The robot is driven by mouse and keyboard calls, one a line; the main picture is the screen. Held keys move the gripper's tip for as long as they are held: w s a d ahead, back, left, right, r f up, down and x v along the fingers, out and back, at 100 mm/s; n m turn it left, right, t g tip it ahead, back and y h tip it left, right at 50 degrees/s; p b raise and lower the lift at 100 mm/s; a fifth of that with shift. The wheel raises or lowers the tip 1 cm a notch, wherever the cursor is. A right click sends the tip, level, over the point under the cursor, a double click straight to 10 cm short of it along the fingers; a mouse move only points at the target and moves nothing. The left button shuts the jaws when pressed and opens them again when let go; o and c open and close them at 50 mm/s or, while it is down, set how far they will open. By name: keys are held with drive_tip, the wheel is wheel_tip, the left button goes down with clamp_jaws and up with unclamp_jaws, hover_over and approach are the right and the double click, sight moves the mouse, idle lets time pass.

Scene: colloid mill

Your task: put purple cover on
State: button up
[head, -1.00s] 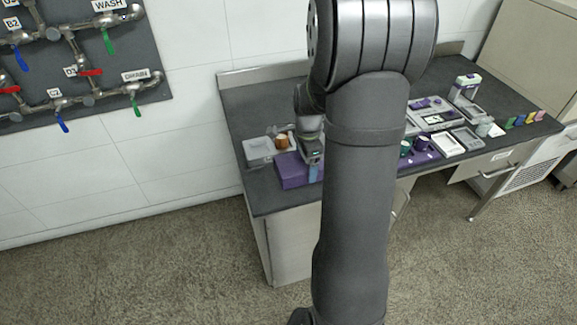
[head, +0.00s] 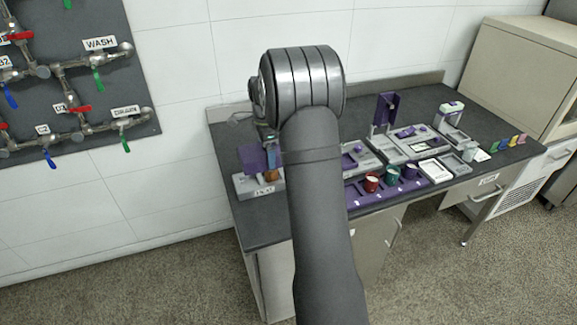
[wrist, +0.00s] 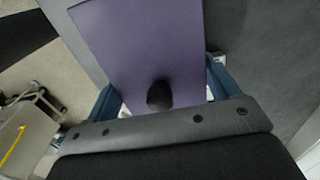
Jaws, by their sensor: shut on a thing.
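My gripper (wrist: 164,92) is shut on the purple cover (wrist: 140,40), with one blue finger on each side of its black knob in the wrist view. In the head view the purple cover (head: 254,158) hangs in the air at the left end of the bench, beside my gripper (head: 272,152). Under it stands a grey labelled base (head: 245,188) with an orange-brown cup (head: 271,175) at its right. The cover is apart from the base in the picture; the exact gap is hard to tell. My arm hides part of the bench behind it.
A purple rack (head: 352,201) along the front edge holds a red cup (head: 371,184), a green cup (head: 392,176) and a purple cup (head: 410,172). Grey units with purple parts (head: 405,132) stand behind it. An upright purple panel (head: 385,110) rises there. The back left bench is clear.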

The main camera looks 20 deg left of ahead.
sight(257, 145)
drive_tip(key=a, duration=0.3)
drive_tip(key=shift+w, duration=0.2)
drive_tip(key=shift+a+f, duration=0.2)
drive_tip(key=shift+a, duration=0.05)
drive_tip(key=shift+f, duration=4.05)
drive_tip(key=shift+f, duration=0.2)
drive_tip(key=o, duration=0.9)
drive_tip(key=shift+r, duration=0.1)
drive_tip(key=shift+r, duration=3.4)
